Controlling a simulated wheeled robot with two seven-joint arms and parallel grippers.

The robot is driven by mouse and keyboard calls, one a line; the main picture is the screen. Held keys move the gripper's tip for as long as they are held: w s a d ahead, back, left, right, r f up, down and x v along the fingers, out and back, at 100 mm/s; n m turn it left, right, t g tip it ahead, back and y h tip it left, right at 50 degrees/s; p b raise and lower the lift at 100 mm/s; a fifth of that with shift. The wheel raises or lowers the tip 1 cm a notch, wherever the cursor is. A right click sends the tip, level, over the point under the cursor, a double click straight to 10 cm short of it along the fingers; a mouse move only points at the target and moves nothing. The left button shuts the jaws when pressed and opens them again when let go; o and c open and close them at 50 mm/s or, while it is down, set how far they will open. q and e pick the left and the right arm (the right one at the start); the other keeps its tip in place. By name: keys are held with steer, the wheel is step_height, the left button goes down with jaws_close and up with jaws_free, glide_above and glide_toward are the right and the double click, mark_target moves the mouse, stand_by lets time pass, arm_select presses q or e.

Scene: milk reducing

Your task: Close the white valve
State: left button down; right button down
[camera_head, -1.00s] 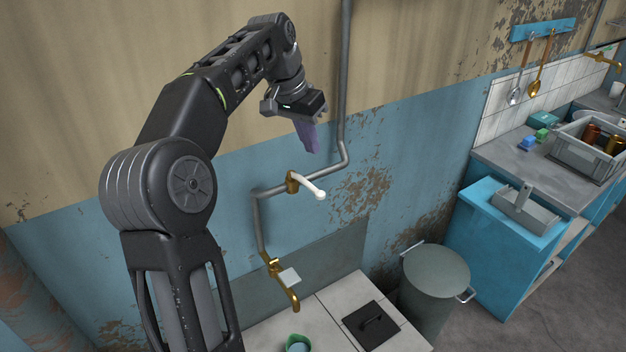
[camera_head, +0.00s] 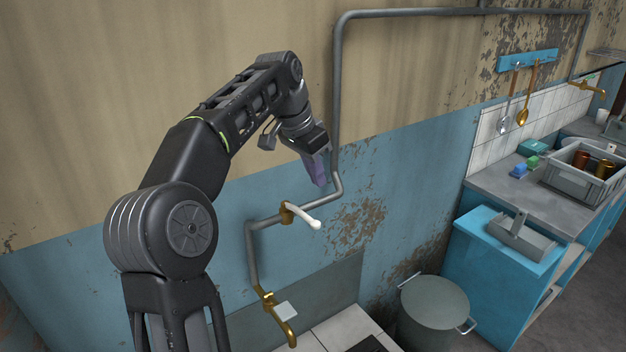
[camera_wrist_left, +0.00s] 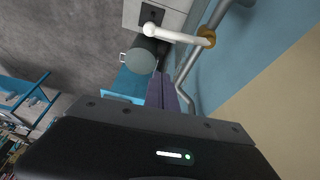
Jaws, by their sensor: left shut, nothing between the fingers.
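The white valve is a white lever (camera_head: 302,216) on a brass fitting (camera_head: 286,213) set in the grey wall pipe. The lever slants down to the right, out from the wall. My left gripper (camera_head: 321,183) is shut and empty, its purple fingers pointing down, above and slightly right of the lever in the head view and apart from it. In the left wrist view the shut fingers (camera_wrist_left: 167,88) show in the middle, and the white lever (camera_wrist_left: 178,35) lies beyond their tips. My right gripper is in neither view.
The grey pipe (camera_head: 337,100) runs up the wall close behind my left gripper. Below are a brass tap (camera_head: 282,325) and a lidded grey bin (camera_head: 435,303). A blue cabinet (camera_head: 490,265) and a counter with a grey crate (camera_head: 580,178) stand at right.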

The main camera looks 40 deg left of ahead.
mark_target(307, 215)
arm_select(q)
step_height(307, 215, down, 7)
steer(key=s, duration=0.1)
steer(key=shift+s+a+f, duration=0.15)
steer(key=shift+s+f, duration=0.05)
steer(key=shift+s+b, duration=0.1)
steer(key=shift+b, duration=0.2)
steer(key=shift+s+f, duration=0.2)
steer(key=shift+s, duration=0.05)
steer(key=shift+s+a, duration=0.15)
steer(key=shift+s, duration=0.3)
